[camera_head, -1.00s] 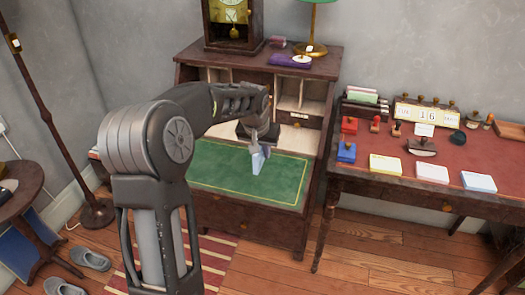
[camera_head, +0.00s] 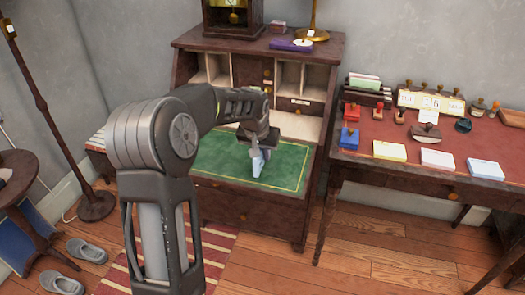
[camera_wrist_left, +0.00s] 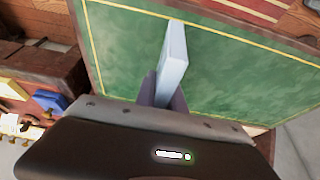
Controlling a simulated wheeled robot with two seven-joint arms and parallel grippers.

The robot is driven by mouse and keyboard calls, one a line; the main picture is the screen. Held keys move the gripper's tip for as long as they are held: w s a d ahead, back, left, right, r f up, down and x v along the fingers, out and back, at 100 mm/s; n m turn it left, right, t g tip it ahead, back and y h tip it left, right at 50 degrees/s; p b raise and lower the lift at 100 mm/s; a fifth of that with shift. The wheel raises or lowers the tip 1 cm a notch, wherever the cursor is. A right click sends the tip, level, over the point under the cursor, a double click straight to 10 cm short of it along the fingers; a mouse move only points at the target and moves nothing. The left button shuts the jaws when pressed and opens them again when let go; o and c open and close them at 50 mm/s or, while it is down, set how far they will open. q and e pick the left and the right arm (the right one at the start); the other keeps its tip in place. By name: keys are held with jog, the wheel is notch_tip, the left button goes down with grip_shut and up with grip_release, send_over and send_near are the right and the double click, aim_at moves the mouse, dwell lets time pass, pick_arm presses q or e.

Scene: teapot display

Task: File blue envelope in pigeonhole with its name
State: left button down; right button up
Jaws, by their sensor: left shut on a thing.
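A light blue envelope (camera_head: 258,164) is held on edge in my left gripper (camera_head: 257,152), above the green writing surface (camera_head: 215,160) of the desk. In the left wrist view the envelope (camera_wrist_left: 175,65) stands out from between the two fingers (camera_wrist_left: 162,92), which are shut on it. The desk's pigeonholes (camera_head: 290,76) are behind and above the gripper, partly hidden by my arm. A small white label (camera_head: 300,102) shows on the right side; its writing is too small to read. My right gripper is in neither current view.
A clock (camera_head: 232,17), a purple item (camera_head: 290,45) and a brass lamp base (camera_head: 312,33) stand on the desk top. A red-topped table (camera_head: 400,140) with stamps, blocks and paper stacks is at the right. A side table (camera_head: 15,180) is at the left.

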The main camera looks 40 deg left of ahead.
aim_at(258, 162)
pick_arm(q)
jog(key=shift+f+b, duration=0.6)
jog(key=shift+f, duration=0.7)
jog(key=c, duration=1.3)
grip_release()
jog(key=shift+v, duration=3.95)
